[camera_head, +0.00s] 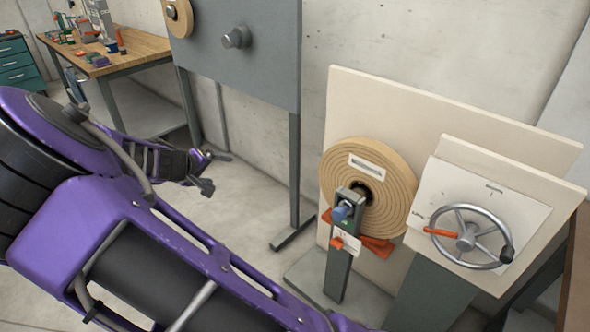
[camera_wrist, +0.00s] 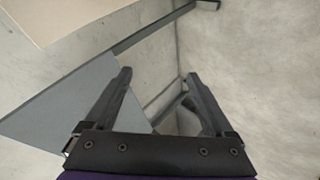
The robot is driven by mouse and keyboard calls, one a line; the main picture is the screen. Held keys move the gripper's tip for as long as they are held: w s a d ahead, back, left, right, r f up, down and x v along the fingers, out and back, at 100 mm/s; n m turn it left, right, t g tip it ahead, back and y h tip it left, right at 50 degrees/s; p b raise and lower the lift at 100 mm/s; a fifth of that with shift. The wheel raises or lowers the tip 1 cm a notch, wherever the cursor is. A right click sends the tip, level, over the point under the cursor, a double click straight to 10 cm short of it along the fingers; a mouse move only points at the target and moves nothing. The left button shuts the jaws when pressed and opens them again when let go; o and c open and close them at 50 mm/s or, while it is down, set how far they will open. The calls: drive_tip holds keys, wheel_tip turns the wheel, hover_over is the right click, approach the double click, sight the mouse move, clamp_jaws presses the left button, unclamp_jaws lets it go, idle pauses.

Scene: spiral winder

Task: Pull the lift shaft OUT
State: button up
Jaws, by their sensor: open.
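The winder's tan spiral coil (camera_head: 396,185) stands upright against a cream board. In front of its centre is a grey block on a post, with a blue knob (camera_head: 341,213) facing me. This knob looks like the end of the lift shaft, but I cannot read the labels to be sure. An orange tab (camera_head: 337,243) sits just below it. My gripper (camera_head: 207,172) is well to the left of the knob, apart from it and empty. In the wrist view both fingers of my gripper (camera_wrist: 158,76) are spread, with nothing between them; the knob is not visible there.
A handwheel (camera_head: 468,237) with an orange pointer is on the board to the right. A grey panel stand (camera_head: 235,50) with a knob and small roll is behind my gripper. A wooden workbench (camera_head: 120,52) holds tools at the back left.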

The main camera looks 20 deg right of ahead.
drive_tip(key=s+d+f+n+g+h, duration=0.1)
drive_tip(key=s+d+f+n+h, duration=0.2)
drive_tip(key=d+f, duration=0.3)
drive_tip(key=s+d+f+n+g+h, duration=0.2)
drive_tip(key=s+d+f+n+h, duration=0.15)
drive_tip(key=f, duration=0.35)
drive_tip(key=n+t+h+b, duration=0.2)
drive_tip(key=n+t+h, duration=0.1)
drive_tip(key=n, duration=0.7)
approach(337, 216)
drive_tip(key=x, duration=1.1)
drive_tip(key=shift+w+d+f+b, duration=0.1)
drive_tip(key=shift+w+f+b, duration=0.05)
drive_tip(key=shift+b, duration=0.25)
clamp_jaws()
